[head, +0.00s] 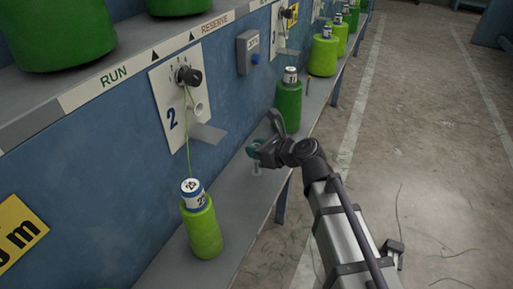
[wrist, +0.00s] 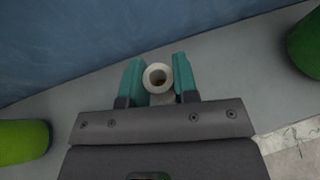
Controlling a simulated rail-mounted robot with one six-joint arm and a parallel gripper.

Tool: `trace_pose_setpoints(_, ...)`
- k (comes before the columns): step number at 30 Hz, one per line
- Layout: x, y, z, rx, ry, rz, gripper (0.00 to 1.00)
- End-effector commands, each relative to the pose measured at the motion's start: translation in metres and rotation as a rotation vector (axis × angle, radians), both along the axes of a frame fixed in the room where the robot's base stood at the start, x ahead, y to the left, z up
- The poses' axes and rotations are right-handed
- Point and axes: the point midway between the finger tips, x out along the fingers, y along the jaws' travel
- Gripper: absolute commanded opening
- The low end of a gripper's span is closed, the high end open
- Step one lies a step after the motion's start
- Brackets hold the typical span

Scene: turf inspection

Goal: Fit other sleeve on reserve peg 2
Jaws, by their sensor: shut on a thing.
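My gripper (head: 257,152) is over the lower shelf, its teal jaws shut on a pale sleeve (wrist: 158,76). In the wrist view the sleeve's round open end sits between the jaws (wrist: 158,80), with a small brownish spot inside its bore. A short pale upright piece (head: 256,168) shows below the jaws in the head view. I cannot tell whether it is the sleeve's lower part or a peg, nor whether the sleeve is around a peg. The panel marked 2 (head: 175,105) is on the blue wall to the left.
A yellow-green package (head: 203,230) with a thread running up stands nearer on the lower shelf (head: 236,200). A dark green package (head: 288,107) stands just beyond my gripper, with others farther along. The upper shelf edge reads RUN and RESERVE.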

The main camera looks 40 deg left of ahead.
Motion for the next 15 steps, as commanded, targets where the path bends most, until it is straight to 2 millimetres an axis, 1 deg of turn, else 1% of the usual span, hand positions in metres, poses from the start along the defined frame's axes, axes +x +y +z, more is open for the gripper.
trace_pose_setpoints(15, 0.000, 0.000, -0.014, 0.000, 0.000, 0.000, 0.05)
